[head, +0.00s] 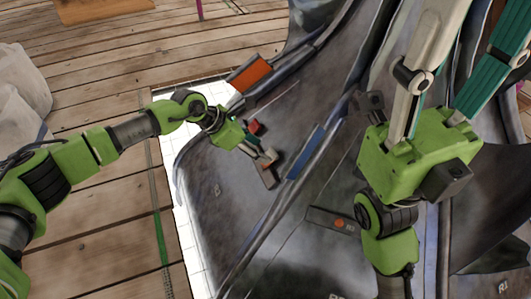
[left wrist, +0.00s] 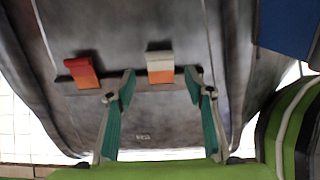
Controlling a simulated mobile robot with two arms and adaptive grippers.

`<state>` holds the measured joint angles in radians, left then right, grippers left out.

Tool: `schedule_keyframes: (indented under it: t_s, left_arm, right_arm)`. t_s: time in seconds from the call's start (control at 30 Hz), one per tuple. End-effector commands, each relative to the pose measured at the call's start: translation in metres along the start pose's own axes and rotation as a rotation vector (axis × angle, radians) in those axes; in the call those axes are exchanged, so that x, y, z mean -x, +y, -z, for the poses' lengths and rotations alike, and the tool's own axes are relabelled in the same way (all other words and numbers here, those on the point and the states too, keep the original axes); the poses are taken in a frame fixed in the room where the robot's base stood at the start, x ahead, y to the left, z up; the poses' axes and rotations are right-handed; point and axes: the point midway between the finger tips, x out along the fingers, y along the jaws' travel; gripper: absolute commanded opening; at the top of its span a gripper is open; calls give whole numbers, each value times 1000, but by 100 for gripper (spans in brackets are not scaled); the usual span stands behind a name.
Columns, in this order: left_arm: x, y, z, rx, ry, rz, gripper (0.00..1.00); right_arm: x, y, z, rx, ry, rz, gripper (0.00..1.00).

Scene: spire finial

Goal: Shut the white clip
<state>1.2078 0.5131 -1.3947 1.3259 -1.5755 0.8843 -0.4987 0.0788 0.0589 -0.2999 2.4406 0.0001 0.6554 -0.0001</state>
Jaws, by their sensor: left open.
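The white clip (left wrist: 160,62) sits on a dark bar on the grey curved shell, with an orange part at its near end. In the head view the white clip (head: 271,155) shows small, just past my left gripper (head: 258,147). In the left wrist view the left gripper (left wrist: 162,88) is open, with one finger to each side of the clip and a gap on both sides. I cannot tell how far the clip's flap is raised. My right gripper (head: 462,60) has its fingers spread apart; their tips run out of the head view.
A red clip (left wrist: 82,68) is left of the white one; it also shows in the head view (head: 254,127). A blue strip (head: 305,152) and an orange block (head: 249,73) lie on the shell. A dark plate with an orange button (head: 339,223) lies nearer. Wooden planks (head: 110,60) surround it.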

Motion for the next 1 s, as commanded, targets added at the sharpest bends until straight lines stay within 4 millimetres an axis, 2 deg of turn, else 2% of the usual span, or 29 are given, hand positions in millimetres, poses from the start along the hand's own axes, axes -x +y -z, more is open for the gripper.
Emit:
schedule_keyframes:
  t_s: [0.03, 0.2, 0.4, 1.0]
  left_arm:
    - [13, 1, 0, -1, 0, -2, 48]
    - [45, 1, 0, 0, 0, -2, 48]
    - [66, 0, 0, 1, 0, 1, 48]
    - [69, 0, 0, 1, 1, 1, 48]
  right_arm:
    - [0, 0, 0, 0, 0, 0, 48]
    - [0, 0, 0, 0, -1, 0, 48]
    - [0, 0, 0, 0, -1, 0, 48]
    - [0, 0, 0, 0, -1, 0, 48]
